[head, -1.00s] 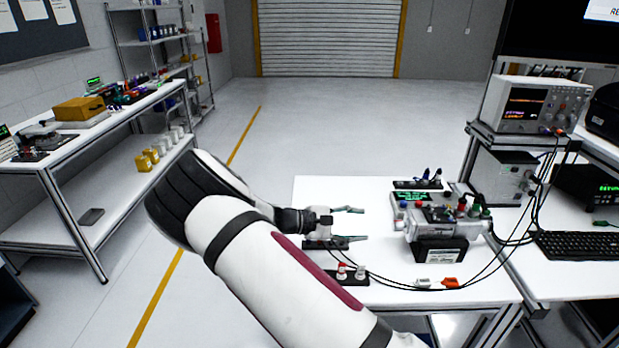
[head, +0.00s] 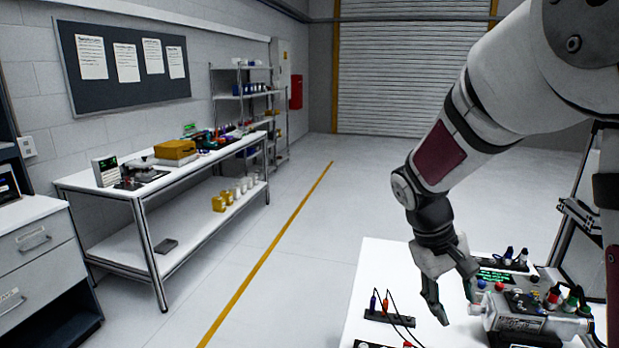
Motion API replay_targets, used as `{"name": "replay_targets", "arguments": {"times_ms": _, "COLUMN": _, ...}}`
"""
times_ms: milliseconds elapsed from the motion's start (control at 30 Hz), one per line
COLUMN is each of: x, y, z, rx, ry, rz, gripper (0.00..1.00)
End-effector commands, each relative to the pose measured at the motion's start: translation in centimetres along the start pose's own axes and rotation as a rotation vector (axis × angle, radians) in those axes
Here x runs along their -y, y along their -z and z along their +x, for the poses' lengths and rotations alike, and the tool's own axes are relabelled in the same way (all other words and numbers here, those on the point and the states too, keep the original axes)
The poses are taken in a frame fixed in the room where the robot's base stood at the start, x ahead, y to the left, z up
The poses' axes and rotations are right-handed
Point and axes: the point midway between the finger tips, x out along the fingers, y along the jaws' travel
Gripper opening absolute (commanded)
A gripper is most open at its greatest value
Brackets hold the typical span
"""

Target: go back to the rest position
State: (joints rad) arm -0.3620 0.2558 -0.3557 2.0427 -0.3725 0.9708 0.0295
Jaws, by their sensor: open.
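My gripper (head: 457,301) is open and empty. It hangs fingers down from my bent arm, above the white worktable (head: 376,270) at the lower right of the head view. The grey servo motor unit (head: 515,322), with coloured connectors on it, sits on the table just right of my gripper; the two appear apart. A black holder (head: 389,317) with a blue and a red plug and dark leads lies to the left of my gripper. The lower part of the table is cut off by the frame edge.
A dark display with green text (head: 494,275) stands behind the motor unit. A workbench (head: 152,196) with tools and a grey drawer cabinet (head: 35,262) stand at the left. The floor (head: 315,215) between bench and table is clear.

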Motion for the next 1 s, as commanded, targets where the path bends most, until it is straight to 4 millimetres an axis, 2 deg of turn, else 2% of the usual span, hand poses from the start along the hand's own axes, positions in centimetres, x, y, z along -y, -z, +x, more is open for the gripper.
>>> {"name": "replay_targets", "arguments": {"times_ms": 33, "x": 0.0, "y": -1.1, "z": -1.2, "rx": -0.036, "ry": 0.039, "rz": 0.025, "gripper": 0.48}}
{"name": "replay_targets", "arguments": {"times_ms": 200, "x": 0.7, "y": -4.6, "z": -4.6, "rx": -0.143, "ry": 0.143, "rz": 0.09, "gripper": 0.48}}
{"name": "replay_targets", "arguments": {"times_ms": 500, "x": 2.4, "y": -11.1, "z": -9.5, "rx": -0.342, "ry": 0.271, "rz": 0.191, "gripper": 0.48}}
{"name": "replay_targets", "arguments": {"times_ms": 800, "x": 4.8, "y": -16.8, "z": -12.1, "rx": -0.522, "ry": 0.322, "rz": 0.272, "gripper": 0.48}}
{"name": "replay_targets", "arguments": {"times_ms": 1000, "x": 5.7, "y": -18.3, "z": -12.5, "rx": -0.577, "ry": 0.326, "rz": 0.297, "gripper": 0.48}}
